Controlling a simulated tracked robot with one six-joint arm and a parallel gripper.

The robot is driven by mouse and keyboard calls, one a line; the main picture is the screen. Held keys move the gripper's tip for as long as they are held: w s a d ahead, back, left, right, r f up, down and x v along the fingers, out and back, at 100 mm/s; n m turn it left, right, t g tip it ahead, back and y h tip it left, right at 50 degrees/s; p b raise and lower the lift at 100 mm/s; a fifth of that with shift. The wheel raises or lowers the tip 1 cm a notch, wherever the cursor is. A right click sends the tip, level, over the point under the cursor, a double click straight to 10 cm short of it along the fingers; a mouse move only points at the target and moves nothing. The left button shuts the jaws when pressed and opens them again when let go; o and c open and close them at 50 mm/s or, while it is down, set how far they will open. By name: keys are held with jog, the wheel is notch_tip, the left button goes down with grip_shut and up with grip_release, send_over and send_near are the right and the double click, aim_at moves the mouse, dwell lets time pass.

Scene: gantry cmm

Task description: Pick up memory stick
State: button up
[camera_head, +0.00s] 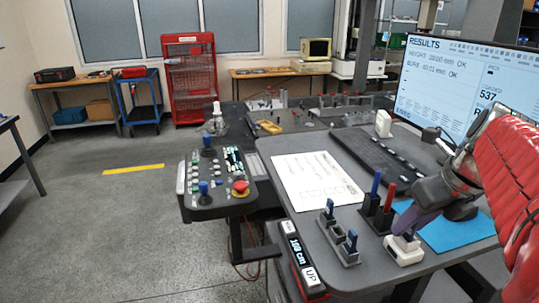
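Small stick-shaped items stand upright on the desk's front part; I cannot tell for sure which is the memory stick. A taller blue stick (376,182) and a red stick (389,197) stand in a black holder (376,217). A white block (403,252) with a small dark-blue piece on top stands right of them. My gripper (415,228) hangs close above or behind this block; its fingertips are small and partly hidden, so its opening is unclear.
A blue mat (462,234) lies under my arm. A control panel (216,185) with a red button stands left of the desk. Bare desktop lies left of the holders.

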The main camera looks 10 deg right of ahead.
jog(key=shift+c, duration=0.5)
grip_shut()
notch_tip(320, 180, up, 10)
jog(key=shift+r, duration=0.1)
dwell(0.4)
dwell(0.6)
jog(key=shift+r, duration=1.65)
